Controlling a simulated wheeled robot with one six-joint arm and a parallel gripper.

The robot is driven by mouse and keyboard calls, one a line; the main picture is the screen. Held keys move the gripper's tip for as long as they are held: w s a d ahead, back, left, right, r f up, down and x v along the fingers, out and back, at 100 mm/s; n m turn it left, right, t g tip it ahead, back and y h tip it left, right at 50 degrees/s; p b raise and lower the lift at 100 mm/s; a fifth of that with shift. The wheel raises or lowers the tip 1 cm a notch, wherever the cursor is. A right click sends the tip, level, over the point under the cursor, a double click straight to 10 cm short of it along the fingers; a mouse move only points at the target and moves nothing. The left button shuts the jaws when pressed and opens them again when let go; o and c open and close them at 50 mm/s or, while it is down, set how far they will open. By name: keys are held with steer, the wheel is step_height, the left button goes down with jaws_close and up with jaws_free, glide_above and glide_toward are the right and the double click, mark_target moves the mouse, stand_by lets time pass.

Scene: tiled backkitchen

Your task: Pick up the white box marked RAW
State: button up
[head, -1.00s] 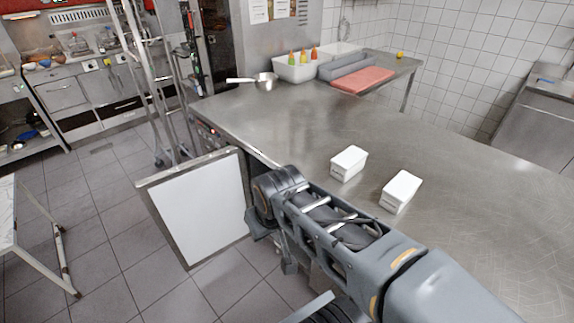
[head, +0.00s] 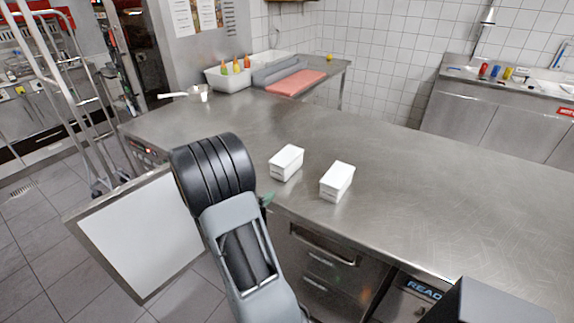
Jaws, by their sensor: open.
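Two white boxes stand close together, apart from each other, on the steel worktop (head: 420,175). The left white box (head: 286,162) is a little farther back, and the right white box (head: 337,181) is nearer the front edge. Both are upright with plain white tops. No RAW marking can be read on either one, so I cannot tell which bears it. My arm rises in front of the counter, left of both boxes. My gripper cannot be made out; the arm hides that area. Nothing touches the boxes.
A red cutting board (head: 297,82), a container with bottles (head: 229,76) and a pan (head: 198,93) are at the worktop's back left. An open white-faced door panel (head: 140,235) juts out at the left. The worktop right of the boxes is clear.

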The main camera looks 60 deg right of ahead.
mark_target(282, 164)
steer(key=d+n, duration=0.1)
steer(key=w+d+f+n+t+h, duration=0.1)
steer(key=d+f+n+t, duration=0.1)
steer(key=shift+w+d, duration=0.1)
steer(key=shift+w, duration=0.2)
steer(key=d+p, duration=0.1)
steer(key=d, duration=0.5)
steer(key=shift+d, duration=0.35)
steer(key=shift+s+d+f+p, duration=0.1)
steer(key=shift+d+p, duration=0.2)
steer(key=shift+d, duration=0.75)
steer(key=shift+s+d+r+p, duration=0.15)
steer(key=shift+d+p, duration=0.15)
steer(key=shift+d, duration=0.8)
steer(key=shift+s+d+f+p, duration=0.15)
steer(key=shift+d+p, duration=0.15)
steer(key=shift+d, duration=0.75)
steer(key=shift+c, duration=0.2)
steer(key=shift+w, duration=0.1)
steer(key=c, duration=1.1)
